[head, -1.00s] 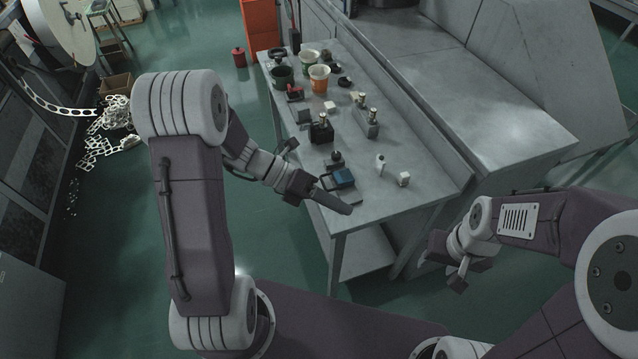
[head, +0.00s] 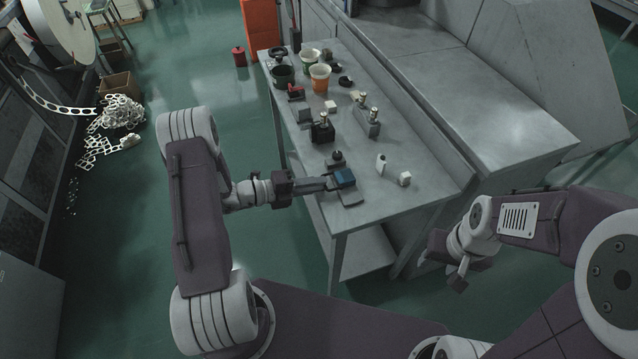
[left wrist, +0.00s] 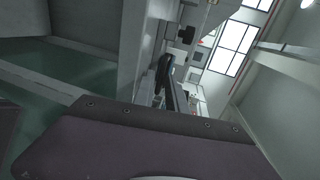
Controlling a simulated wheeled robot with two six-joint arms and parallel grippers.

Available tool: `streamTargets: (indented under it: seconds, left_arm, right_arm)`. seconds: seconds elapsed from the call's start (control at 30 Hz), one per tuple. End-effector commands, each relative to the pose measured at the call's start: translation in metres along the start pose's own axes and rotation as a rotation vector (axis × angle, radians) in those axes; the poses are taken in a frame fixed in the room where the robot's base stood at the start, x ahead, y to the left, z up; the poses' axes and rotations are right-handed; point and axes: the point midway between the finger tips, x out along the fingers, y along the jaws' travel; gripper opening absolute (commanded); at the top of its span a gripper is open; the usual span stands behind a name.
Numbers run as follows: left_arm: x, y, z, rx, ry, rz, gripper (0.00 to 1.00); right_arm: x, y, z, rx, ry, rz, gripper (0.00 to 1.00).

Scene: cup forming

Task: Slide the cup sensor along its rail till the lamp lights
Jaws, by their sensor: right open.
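A small block with a blue top (head: 343,178) sits on a dark flat base (head: 351,197) near the front left edge of the grey table; it looks like the cup sensor on its rail. My left gripper (head: 326,183) points right, level with the table top, its tips at the block's left side. Whether they touch or straddle it I cannot tell. In the left wrist view a dark upright shape (left wrist: 164,72) shows beyond my wrist, too unclear to name. No lit lamp can be made out. My right gripper (head: 457,276) is open and empty, right of the table.
A black knob (head: 337,157) stands just behind the block. The table's front right is bare.

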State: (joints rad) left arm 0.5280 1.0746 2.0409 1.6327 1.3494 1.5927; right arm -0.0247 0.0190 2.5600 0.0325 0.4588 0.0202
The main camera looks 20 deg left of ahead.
Motion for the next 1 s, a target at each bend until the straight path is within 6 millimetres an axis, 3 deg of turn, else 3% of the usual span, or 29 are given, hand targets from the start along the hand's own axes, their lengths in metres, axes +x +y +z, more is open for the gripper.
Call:
streamTargets:
  seconds: [0.33,0.4,1.0]
  left_arm:
    - [0.0096,-0.0002,-0.0001,0.001,0.0,0.0,0.17]
    - [0.0095,-0.0002,-0.0001,0.001,0.0,0.0,0.0]
    - [0.0094,0.0,-0.0003,0.0,0.001,0.001,0.0]
  right_arm:
    - [-0.0003,0.0,-0.0001,0.0,0.0,0.0,0.48]
    - [-0.0003,0.0,0.0,0.0,0.0,0.0,0.48]
    - [-0.0002,0.0,0.0,0.0,0.0,0.0,0.48]
